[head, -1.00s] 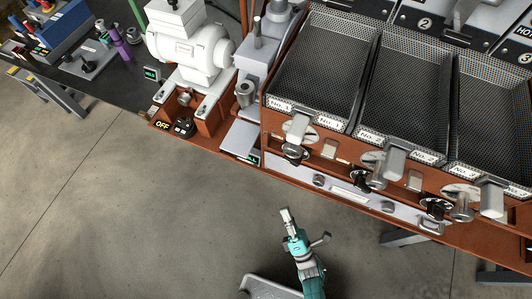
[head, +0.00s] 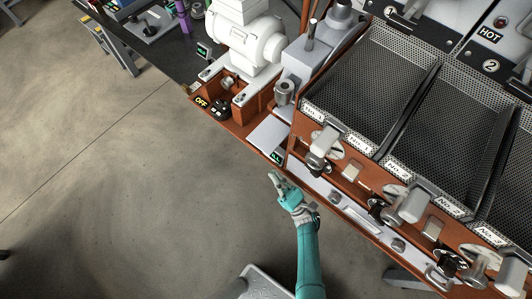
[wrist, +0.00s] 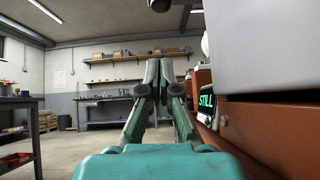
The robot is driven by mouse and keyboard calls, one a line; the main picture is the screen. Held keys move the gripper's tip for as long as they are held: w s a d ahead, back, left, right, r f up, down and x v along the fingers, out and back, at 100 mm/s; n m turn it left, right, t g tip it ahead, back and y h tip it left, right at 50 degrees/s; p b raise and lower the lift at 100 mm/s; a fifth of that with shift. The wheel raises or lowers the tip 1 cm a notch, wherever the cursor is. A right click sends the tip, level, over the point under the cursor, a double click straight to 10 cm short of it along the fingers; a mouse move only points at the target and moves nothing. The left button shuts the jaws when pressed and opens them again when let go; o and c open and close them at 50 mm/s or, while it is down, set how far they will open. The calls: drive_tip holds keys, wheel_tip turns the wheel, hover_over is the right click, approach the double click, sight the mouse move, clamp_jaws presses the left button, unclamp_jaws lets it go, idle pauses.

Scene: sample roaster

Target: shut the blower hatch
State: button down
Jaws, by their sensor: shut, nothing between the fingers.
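My gripper (head: 279,181) is shut and empty in the head view, in front of the orange-brown roaster body. In the wrist view its fingers (wrist: 160,75) meet and point ahead. A flat pale grey panel (head: 267,134) juts out at the body's front edge, just beyond my fingertips; it looks like the blower hatch, standing open, but I cannot be sure. A grey surface close on the upper right of the wrist view (wrist: 265,45) may be part of it. I see no contact.
The white blower motor (head: 243,45) stands behind, with a black switch marked OFF (head: 220,108). Mesh trays (head: 370,90) and protruding handles (head: 322,148) line the right. The floor (head: 130,190) at left is clear. Shelves (wrist: 135,72) are far off.

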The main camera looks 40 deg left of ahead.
sight(270, 137)
drive_tip(key=a+r, duration=0.4)
drive_tip(key=r, duration=0.5)
drive_tip(key=shift+w+a, duration=0.35)
drive_tip(key=shift+w, duration=0.05)
drive_tip(key=shift+r, duration=0.1)
